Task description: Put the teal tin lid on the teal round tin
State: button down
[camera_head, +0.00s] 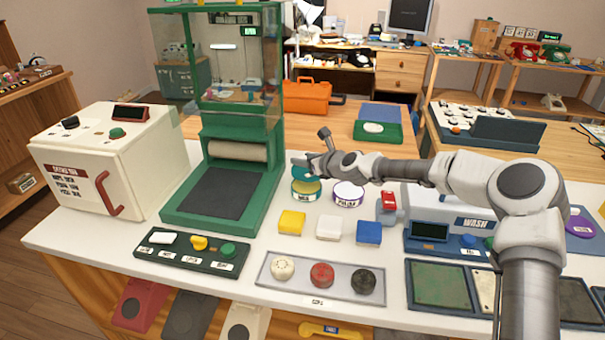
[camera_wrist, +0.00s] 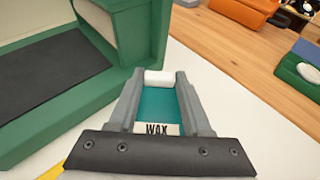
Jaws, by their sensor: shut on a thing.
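The teal round tin (camera_head: 306,190), with a white label, stands on the white bench, left of a purple-labelled tin. My gripper (camera_head: 308,163) is directly above the teal tin, seen side-on and small. It is shut on the teal tin lid (camera_head: 304,173), which is at or just above the top of the tin; I cannot tell whether they touch. In the wrist view, teal (camera_wrist: 158,103) shows between my two fingers, with a white label reading WAX near the palm. A white rounded piece lies across the fingertips. My fingers hide most of the lid's edge.
The purple-labelled tin (camera_head: 348,193) stands close on the right. Yellow (camera_head: 292,222), white (camera_head: 329,228) and blue (camera_head: 368,233) blocks stand in front. The green press-like machine (camera_head: 225,170) rises close on the left. A grey tray (camera_head: 320,281) with three round knobs is nearer the front.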

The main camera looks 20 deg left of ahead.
aim_at(303, 171)
jog(key=shift+a+f, duration=0.2)
jog(key=shift+a, duration=0.05)
jog(key=shift+f+b, duration=0.4)
jog(key=shift+f, duration=1.55)
jog(key=shift+f, duration=0.15)
jog(key=shift+c, duration=1.7)
grip_release()
jog(key=shift+r, duration=0.25)
jog(key=p+v, duration=0.1)
jog(key=v, duration=1.1)
